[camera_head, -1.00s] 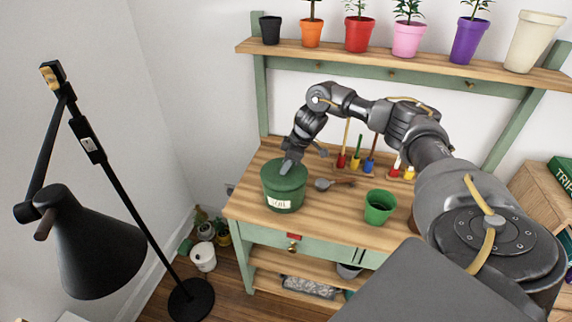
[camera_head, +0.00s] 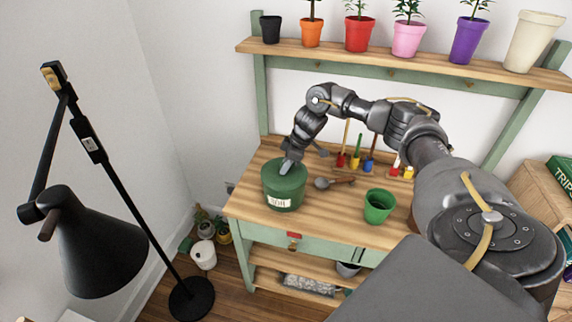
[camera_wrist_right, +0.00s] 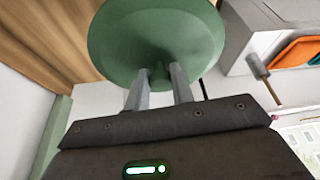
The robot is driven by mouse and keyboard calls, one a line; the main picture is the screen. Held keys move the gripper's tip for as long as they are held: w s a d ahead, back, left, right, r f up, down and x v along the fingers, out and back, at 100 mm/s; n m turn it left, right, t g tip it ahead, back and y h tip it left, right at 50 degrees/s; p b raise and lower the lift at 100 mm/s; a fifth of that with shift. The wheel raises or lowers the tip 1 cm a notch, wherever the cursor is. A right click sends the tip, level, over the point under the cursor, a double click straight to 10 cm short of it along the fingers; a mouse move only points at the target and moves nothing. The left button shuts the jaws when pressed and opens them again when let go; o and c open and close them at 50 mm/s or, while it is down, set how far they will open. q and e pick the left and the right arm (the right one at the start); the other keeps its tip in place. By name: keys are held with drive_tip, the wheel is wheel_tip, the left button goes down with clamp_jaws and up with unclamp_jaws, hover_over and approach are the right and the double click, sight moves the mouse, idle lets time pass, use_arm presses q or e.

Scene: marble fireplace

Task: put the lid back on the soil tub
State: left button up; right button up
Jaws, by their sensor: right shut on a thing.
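The soil tub (camera_head: 284,196) is a green pot with a white label, upright at the left end of the wooden bench. Its green lid (camera_head: 297,173) is over the tub's mouth, and I cannot tell whether it is fully seated. My right gripper (camera_head: 287,166) reaches down to the lid's top. In the right wrist view its two fingers (camera_wrist_right: 159,88) are shut on the knob of the round green lid (camera_wrist_right: 150,38). The tub is hidden behind the lid there. My left gripper is not in view.
A small green pot (camera_head: 379,206) and a trowel (camera_head: 332,182) are right of the tub. Several coloured hand tools (camera_head: 368,164) stand behind. Potted plants line the shelf (camera_head: 400,66) above. A black floor lamp (camera_head: 95,245) stands left of the bench.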

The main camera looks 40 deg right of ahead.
drive_tip(key=shift+p, duration=0.4)
idle(0.5)
drive_tip(key=o, duration=1.1)
drive_tip(key=shift+c, duration=0.2)
drive_tip(key=shift+o, duration=0.4)
drive_tip(key=o, duration=0.4)
drive_tip(key=shift+r, duration=0.1)
wheel_tip(320, 180, up, 7)
drive_tip(key=p, duration=0.7)
drive_tip(key=shift+p, duration=0.3)
